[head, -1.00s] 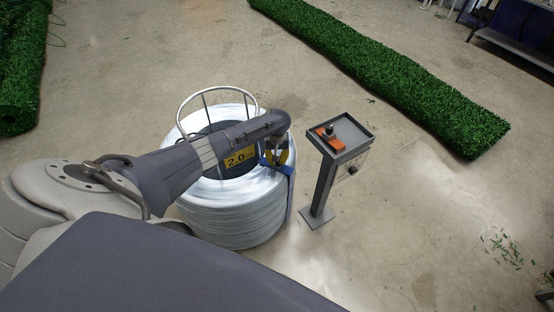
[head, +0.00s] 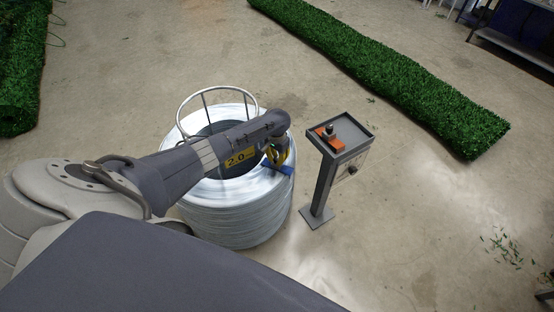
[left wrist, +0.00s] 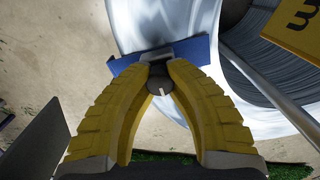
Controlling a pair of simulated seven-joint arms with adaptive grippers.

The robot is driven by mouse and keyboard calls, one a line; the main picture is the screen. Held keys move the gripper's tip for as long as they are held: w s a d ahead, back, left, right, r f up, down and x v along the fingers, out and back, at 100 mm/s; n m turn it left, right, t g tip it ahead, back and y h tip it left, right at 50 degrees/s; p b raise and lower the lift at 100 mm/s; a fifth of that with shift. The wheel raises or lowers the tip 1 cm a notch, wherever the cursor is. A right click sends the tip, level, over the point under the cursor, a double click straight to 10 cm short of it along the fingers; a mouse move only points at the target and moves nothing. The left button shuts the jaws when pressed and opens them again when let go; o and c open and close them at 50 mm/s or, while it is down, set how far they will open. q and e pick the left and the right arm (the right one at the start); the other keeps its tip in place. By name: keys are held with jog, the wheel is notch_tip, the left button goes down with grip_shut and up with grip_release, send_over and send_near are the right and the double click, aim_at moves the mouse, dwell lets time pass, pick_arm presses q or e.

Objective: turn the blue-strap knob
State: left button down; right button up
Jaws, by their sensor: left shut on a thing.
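The large coil of silvery wire (head: 235,222) stands on the floor at centre left. A blue strap (head: 285,169) lies at its right upper rim in the head view, and it also shows as a short flat blue band in the left wrist view (left wrist: 201,50). A dark round knob (left wrist: 158,84) with a pale mark sits at the strap. My left gripper (left wrist: 160,76), with yellow fingers, is shut on the knob, a fingertip on each side. In the head view the gripper (head: 276,160) partly hides the strap, and the knob cannot be made out. My right gripper is out of view.
A grey post with a tray top (head: 353,127) stands close right of the coil, holding an orange piece (head: 331,144). A wire hoop frame (head: 181,105) rises from the coil. A green turf roll (head: 400,80) lies behind. Floor at right is mostly clear.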

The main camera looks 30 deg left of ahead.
aim_at(277, 158)
pick_arm(q)
jog(key=shift+a, duration=0.1)
dwell(0.5)
jog(key=c, duration=1.1)
grip_release()
jog(key=shift+r, duration=0.1)
notch_tip(277, 158, up, 12)
